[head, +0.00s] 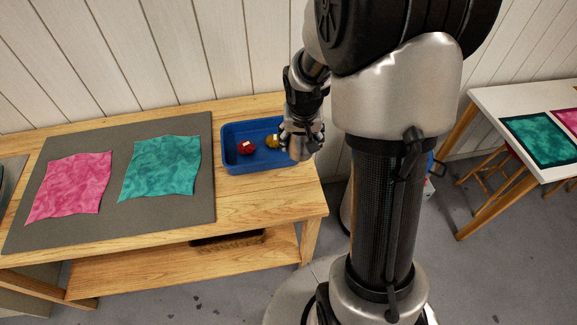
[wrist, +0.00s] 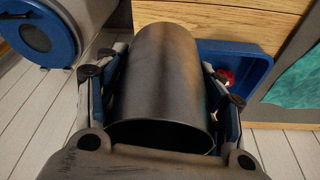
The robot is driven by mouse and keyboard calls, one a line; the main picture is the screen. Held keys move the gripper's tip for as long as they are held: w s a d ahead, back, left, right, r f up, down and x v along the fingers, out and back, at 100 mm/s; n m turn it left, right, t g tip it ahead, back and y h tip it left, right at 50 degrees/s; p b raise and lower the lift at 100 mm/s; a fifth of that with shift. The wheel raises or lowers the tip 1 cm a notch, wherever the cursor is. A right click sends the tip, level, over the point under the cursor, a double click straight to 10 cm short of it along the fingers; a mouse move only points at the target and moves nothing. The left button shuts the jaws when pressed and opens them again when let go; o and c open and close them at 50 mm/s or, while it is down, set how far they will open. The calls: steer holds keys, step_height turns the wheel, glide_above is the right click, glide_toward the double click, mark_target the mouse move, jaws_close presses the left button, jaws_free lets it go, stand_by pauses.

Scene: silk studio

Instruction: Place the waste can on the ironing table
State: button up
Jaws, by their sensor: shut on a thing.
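The waste can (wrist: 166,80) is a dark grey metal cylinder in the wrist view, its open rim facing the camera. My gripper (wrist: 158,92) is shut on it, with a finger against each side. In the head view my wrist and gripper (head: 300,132) are over the right end of the wooden table, overlapping the blue tray; the can is not clearly visible there. This wooden table (head: 262,199) has a grey pad (head: 115,215) on top and looks like the ironing table.
The blue tray (head: 231,162) holds a red item (head: 247,148) and a yellow item (head: 272,142). Pink (head: 68,187) and teal (head: 160,167) cloths lie on the pad. Bare wood shows in front of the tray. A white table (head: 500,100) stands right. A blue-ringed machine (wrist: 38,35) is left in the wrist view.

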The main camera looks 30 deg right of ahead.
step_height(320, 180, down, 12)
steer(key=b, duration=0.3)
steer(key=shift+w+r+b, duration=0.1)
steer(key=shift+r+b, duration=0.15)
steer(key=shift+b, duration=0.15)
step_height(320, 180, down, 4)
steer(key=b, duration=0.2)
steer(key=shift+f+b, duration=0.2)
steer(key=shift+b, duration=0.1)
steer(key=shift+r, duration=0.1)
steer(key=o, duration=1.7)
steer(key=shift+o, duration=0.2)
